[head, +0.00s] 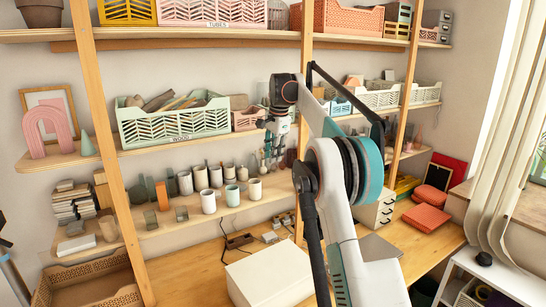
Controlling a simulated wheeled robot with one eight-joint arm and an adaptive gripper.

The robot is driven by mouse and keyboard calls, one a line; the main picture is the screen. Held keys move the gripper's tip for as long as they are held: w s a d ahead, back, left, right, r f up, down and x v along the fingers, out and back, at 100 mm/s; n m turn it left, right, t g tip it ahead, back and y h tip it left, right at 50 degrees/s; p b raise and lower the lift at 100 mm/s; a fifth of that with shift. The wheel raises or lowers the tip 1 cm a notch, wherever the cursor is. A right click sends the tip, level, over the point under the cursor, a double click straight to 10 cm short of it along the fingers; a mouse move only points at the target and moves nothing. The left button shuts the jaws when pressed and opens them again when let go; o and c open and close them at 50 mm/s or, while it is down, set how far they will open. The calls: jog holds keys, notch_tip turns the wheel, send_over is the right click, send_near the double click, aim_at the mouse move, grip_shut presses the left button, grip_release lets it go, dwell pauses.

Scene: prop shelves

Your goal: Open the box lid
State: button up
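A plain cream-white box (270,280) sits on the wooden desk at the bottom middle, partly hidden by my arm on its right. Its flat top looks closed, though a lid seam is too small to make out. My gripper (267,158) hangs fingers-down well above and behind the box in the picture, in front of the shelves. It is apart from the box. The fingers are small and dark against the shelf items, so their opening is unclear.
Wooden shelves hold crates, including a pale green one (172,123), and several cups (208,201). Red boxes (426,218) and a small drawer unit (376,210) stand on the desk at right. Bare desk (190,272) lies left of the box. A wicker basket (125,296) is lower left.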

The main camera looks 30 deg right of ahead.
dwell(0.3)
